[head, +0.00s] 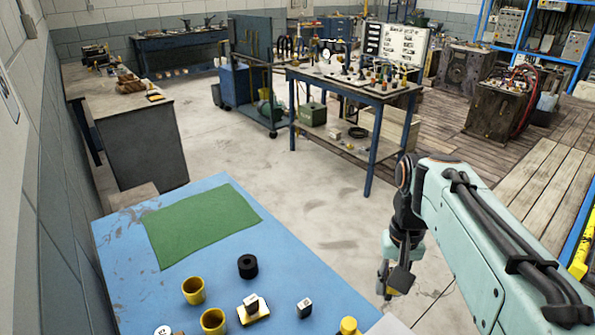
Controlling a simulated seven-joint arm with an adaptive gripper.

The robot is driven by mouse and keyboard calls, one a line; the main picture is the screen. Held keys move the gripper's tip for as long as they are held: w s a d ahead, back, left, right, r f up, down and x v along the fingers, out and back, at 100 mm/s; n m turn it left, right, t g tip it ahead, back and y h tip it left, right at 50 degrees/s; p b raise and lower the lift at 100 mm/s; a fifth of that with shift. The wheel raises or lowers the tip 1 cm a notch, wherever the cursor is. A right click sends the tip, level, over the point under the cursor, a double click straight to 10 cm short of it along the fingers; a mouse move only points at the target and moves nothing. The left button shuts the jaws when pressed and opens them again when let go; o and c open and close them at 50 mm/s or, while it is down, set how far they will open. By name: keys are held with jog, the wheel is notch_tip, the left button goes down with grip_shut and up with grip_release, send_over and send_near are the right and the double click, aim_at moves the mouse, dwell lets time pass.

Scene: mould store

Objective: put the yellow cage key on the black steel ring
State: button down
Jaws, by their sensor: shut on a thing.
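The black steel ring (247,266) appears as a short black cylinder with a hole in its top, on the blue table, below the green mat. My gripper (386,290) hangs beyond the table's right edge, well right of the ring, pointing down. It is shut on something. A small dark, brownish block shape shows at its fingers, but I cannot tell what it is. I cannot pick out the yellow cage key with certainty. A yellow knobbed piece (348,326) stands at the bottom edge of the picture, partly cut off.
The blue table (130,270) bears a green mat (203,223), yellow cups (194,290) and (213,320), a yellow-and-white block (252,309) and a small grey block (304,308). Bare tabletop surrounds the ring. A workbench (355,85) stands farther back.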

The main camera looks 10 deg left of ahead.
jog(key=shift+w, duration=0.4)
jog(key=s+a+f+n, duration=0.4)
jog(key=s+a+f, duration=0.1)
jog(key=a+f, duration=0.25)
jog(key=s+a+f+n, duration=0.4)
jog(key=a+f+n, duration=0.15)
jog(key=f, duration=0.25)
send_near(265, 333)
jog(key=shift+m, duration=0.25)
jog(key=s, duration=0.1)
jog(key=s+d+f, duration=0.1)
jog(key=s+f, duration=0.1)
jog(key=s, duration=0.1)
jog(key=shift+s+d, duration=0.1)
jog(key=shift+d, duration=0.25)
jog(key=shift+w+a+f, duration=0.25)
jog(key=shift+w+f, duration=0.15)
jog(key=shift+f, duration=0.2)
jog(key=shift+w+a+f, duration=0.1)
jog(key=shift+w+f, duration=0.05)
jog(key=shift+f, duration=1.55)
